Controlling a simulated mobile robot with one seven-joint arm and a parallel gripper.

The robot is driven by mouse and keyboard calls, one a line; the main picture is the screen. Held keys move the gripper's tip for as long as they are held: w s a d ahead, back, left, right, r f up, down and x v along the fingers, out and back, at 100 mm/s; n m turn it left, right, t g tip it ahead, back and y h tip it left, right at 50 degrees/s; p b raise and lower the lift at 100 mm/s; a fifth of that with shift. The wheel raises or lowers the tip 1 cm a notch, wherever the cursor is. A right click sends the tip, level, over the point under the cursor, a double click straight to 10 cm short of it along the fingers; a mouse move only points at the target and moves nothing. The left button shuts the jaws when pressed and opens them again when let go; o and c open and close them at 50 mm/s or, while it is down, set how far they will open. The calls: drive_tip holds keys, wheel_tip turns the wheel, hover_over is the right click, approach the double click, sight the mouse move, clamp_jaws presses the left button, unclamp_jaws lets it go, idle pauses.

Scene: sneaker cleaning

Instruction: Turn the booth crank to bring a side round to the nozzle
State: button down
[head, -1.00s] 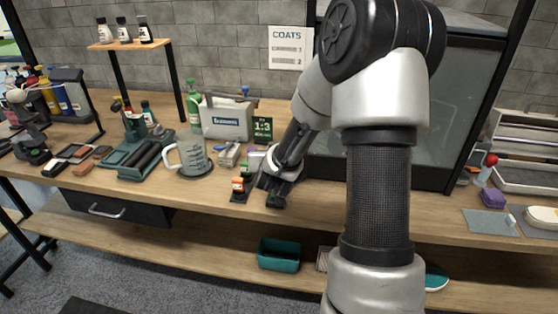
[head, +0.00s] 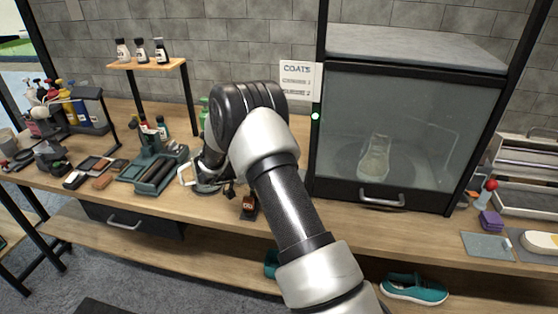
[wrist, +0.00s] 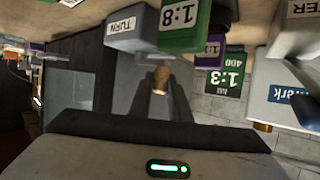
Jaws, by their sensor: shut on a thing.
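The spray booth (head: 335,188) has a glass front with a handle. Behind the glass, a pale sneaker (head: 375,158) stands upright on a round base. In the wrist view, a grey block (wrist: 128,42) carries a label reading TURN, seen upside down. A wooden knob (wrist: 161,76), seemingly the crank's grip, shows between the fingertips of my gripper (wrist: 161,88), which is shut on it. In the head view my arm hides the gripper's tips and the crank. The nozzle cannot be made out clearly.
Green 1:8 (wrist: 184,24) and 1:3 (wrist: 226,82) labels are close by in the wrist view. A small orange-labelled bottle (head: 249,203) stands near the bench's front edge. A teal shoe (head: 415,289) lies on the lower shelf. A COATS sign (head: 298,80) hangs beside the booth.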

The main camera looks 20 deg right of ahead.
drive_tip(key=shift+w+d+m+g+h, duration=0.15)
drive_tip(key=shift+w+m+g+h, duration=0.15)
drive_tip(key=shift+m+g, duration=0.45)
drive_tip(key=shift+d, duration=0.1)
drive_tip(key=c, duration=1.9)
unclamp_jaws()
drive_tip(key=v, duration=1.7)
drive_tip(key=shift+w+a+r+p, duration=0.1)
drive_tip(key=shift+a+r+p, duration=0.1)
drive_tip(key=shift+p, duration=0.2)
